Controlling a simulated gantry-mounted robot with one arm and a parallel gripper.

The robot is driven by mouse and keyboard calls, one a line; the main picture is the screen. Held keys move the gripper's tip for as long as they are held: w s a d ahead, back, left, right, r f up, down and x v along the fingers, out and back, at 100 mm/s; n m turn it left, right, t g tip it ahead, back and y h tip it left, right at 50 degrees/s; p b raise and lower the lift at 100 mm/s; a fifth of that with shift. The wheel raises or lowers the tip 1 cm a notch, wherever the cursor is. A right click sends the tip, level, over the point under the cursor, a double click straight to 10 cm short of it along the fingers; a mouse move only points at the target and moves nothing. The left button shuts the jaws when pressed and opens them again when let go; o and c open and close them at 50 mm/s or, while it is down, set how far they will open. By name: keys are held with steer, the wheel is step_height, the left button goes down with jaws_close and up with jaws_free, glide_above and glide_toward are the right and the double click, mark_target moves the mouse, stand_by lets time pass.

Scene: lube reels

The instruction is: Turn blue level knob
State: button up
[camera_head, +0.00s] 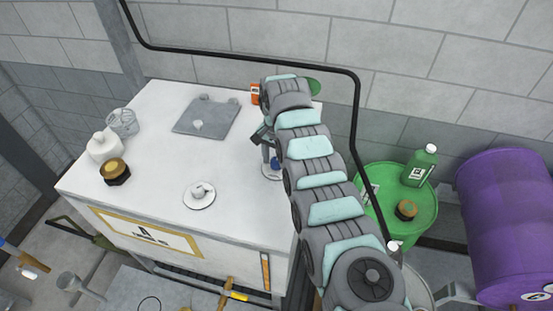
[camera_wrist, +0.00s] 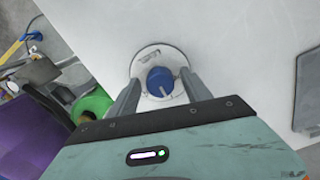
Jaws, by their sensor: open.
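The blue knob (camera_wrist: 160,82) sits on a round white plate (camera_wrist: 150,55) on the white cabinet top. In the wrist view it lies between the two fingers of my gripper (camera_wrist: 159,88), which are open on either side of it with a gap to each. In the head view my gripper (camera_head: 266,150) is over the right part of the cabinet top, and the knob (camera_head: 275,163) is partly hidden behind my gripper and arm.
The white cabinet (camera_head: 150,190) also bears a second knob (camera_head: 199,192), a grey plate (camera_head: 205,120), a black-and-gold cap (camera_head: 115,171) and a white bottle (camera_head: 103,147). A green drum (camera_head: 385,180) and a purple drum (camera_head: 510,220) stand to the right. A black pipe (camera_head: 250,56) runs behind.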

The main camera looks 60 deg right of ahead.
steer(key=shift+c, duration=0.4)
jaws_close()
steer(key=shift+m+b, duration=0.3)
steer(key=shift+b, duration=0.05)
steer(key=m+b, duration=0.1)
steer(key=b, duration=0.1)
steer(key=m+b, duration=0.2)
steer(key=shift+w+a+f, duration=0.1)
steer(key=shift+w+f, duration=0.05)
steer(key=shift+f, duration=0.15)
steer(key=m+b, duration=0.2)
steer(key=b, duration=0.1)
steer(key=m, duration=0.1)
steer(key=m+b, duration=0.1)
steer(key=shift+r+m, duration=0.3)
steer(key=shift+m, duration=1.8)
